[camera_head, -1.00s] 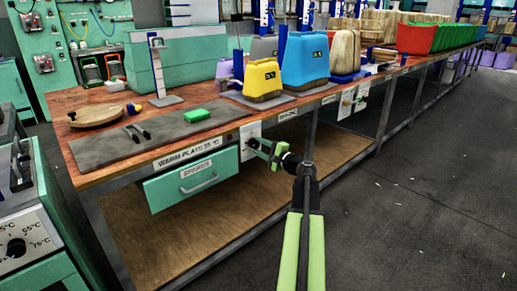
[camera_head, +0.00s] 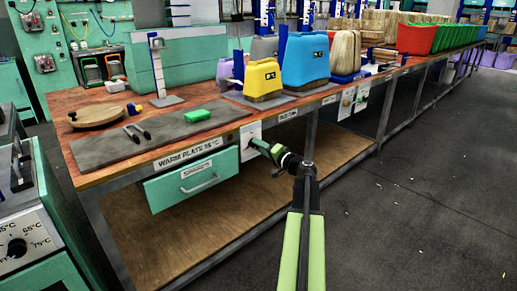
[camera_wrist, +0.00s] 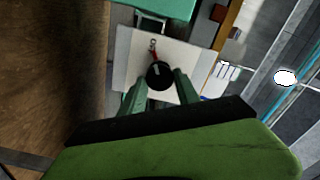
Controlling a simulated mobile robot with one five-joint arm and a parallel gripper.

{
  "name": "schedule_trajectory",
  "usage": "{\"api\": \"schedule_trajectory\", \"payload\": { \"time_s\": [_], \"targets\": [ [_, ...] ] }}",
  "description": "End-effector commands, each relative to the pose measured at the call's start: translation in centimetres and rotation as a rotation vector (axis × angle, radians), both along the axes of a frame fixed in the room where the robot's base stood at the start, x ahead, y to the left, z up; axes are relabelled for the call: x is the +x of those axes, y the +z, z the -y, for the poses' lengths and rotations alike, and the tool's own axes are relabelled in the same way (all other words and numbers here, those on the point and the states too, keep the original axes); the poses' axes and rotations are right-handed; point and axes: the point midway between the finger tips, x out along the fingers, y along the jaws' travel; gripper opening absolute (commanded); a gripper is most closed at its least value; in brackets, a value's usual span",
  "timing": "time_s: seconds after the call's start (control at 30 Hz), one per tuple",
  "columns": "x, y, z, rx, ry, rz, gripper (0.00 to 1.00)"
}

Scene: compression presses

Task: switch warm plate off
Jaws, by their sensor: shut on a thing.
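The warm plate (camera_head: 108,150) is a long grey slab on the wooden bench, above a label reading "WARM PLATE 55°C" (camera_head: 187,153). A white switch panel (camera_head: 250,131) hangs at the bench front, right of the label. In the wrist view, the panel (camera_wrist: 128,58) carries a round black knob (camera_wrist: 160,76) with a pale pointer line and a red mark above it. My gripper (camera_head: 257,145) reaches the panel. In the wrist view, its green fingers (camera_wrist: 160,88) are shut on the knob, one on each side. In the head view my gripper hides the knob.
A green drawer (camera_head: 192,183) is under the bench, left of the panel. Black tongs (camera_head: 137,133) and a green block (camera_head: 197,115) lie on the warm plate.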

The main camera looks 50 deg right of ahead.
Motion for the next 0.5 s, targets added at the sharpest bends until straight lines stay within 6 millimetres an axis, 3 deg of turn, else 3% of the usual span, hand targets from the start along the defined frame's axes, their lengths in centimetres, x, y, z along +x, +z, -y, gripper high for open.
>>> {"api": "schedule_trajectory", "payload": {
  "time_s": [0.5],
  "targets": [
    [0.05,0.08,0.03,-0.054,0.000,-0.002,0.00]
  ]
}}
